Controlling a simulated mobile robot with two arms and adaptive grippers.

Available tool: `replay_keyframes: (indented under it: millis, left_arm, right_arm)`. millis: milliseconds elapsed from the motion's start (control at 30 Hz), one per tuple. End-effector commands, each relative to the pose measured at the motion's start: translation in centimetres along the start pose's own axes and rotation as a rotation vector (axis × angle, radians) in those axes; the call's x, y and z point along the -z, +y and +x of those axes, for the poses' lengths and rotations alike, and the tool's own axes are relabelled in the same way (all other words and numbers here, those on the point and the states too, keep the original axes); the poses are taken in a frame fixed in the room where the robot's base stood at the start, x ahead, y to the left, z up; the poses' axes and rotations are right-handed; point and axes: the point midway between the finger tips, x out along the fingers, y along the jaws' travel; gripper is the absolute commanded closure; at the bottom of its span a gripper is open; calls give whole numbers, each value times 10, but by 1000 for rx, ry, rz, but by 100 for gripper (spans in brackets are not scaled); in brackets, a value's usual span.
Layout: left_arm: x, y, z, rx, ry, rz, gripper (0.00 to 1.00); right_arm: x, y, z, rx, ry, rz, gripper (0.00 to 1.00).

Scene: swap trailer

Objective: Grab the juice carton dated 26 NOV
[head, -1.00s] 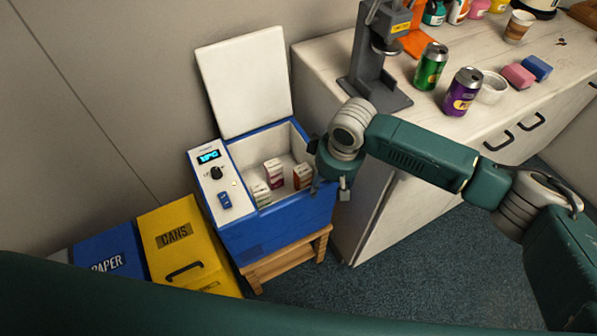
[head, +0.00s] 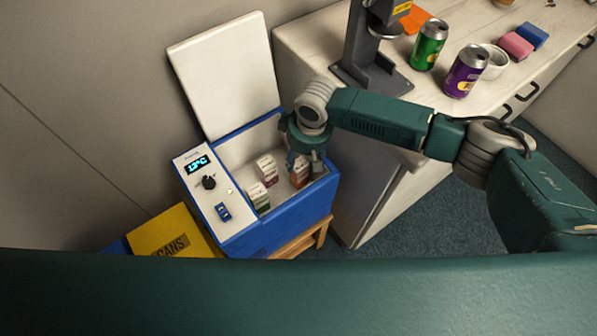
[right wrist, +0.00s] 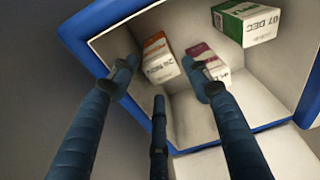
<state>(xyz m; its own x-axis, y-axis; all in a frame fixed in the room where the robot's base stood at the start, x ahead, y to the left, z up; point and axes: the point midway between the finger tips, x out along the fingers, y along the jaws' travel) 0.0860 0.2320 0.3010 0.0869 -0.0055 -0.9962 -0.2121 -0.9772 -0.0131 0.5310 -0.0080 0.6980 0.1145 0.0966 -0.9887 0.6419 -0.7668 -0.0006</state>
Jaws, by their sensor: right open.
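Three juice cartons stand in the open blue cooler (head: 275,232). The orange-marked carton (right wrist: 158,62) shows a date that reads upside down as 26 NOV in the right wrist view; in the head view this carton (head: 297,180) is partly behind my gripper. The purple-marked carton (right wrist: 205,58) has its date partly covered by a finger. The green-marked carton (right wrist: 248,22) reads 07 DEC; it also shows in the head view (head: 258,197). My right gripper (head: 306,165) is open above the orange carton, its fingers (right wrist: 160,72) spread around it in view. My left gripper is not in view.
The cooler's raised white lid (head: 226,75) stands behind it, and its control panel (head: 208,190) is on the left. The counter (head: 310,45) with a press (head: 365,60) and cans (head: 428,45) is close on the right. A yellow cans bin (head: 165,235) stands at left.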

Motion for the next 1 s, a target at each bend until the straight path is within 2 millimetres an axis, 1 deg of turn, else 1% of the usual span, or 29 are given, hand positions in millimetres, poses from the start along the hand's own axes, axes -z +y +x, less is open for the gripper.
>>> replay_keyframes:
  millis: [67, 167, 300, 433, 533, 767, 800, 867, 900, 967, 1000]
  left_arm:
    - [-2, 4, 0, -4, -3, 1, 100]
    - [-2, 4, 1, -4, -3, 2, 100]
    - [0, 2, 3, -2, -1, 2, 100]
    - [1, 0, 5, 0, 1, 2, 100]
    - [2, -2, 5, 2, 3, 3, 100]
    - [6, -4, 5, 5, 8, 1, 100]
    - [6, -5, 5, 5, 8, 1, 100]
    - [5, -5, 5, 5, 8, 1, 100]
    - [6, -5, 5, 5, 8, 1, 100]
    - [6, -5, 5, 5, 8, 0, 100]
    - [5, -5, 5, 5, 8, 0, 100]
  right_arm:
    - [0, -1, 5, 0, 0, -2, 52]
    - [0, 0, 14, 0, -1, -1, 52]
    - [-1, 0, 36, -1, -3, 0, 52]
    - [0, 0, 54, -1, -1, -1, 52]
    - [0, 0, 59, -1, 0, 0, 52]
    - [0, 0, 60, 0, 0, -1, 52]
    - [0, 0, 60, 0, 0, -1, 60]
    - [0, 0, 60, -1, 0, -1, 72]
    - [0, 0, 60, 0, 0, -1, 79]
    - [0, 0, 60, -1, 0, -1, 91]
    - [0, 0, 60, -1, 0, -1, 94]
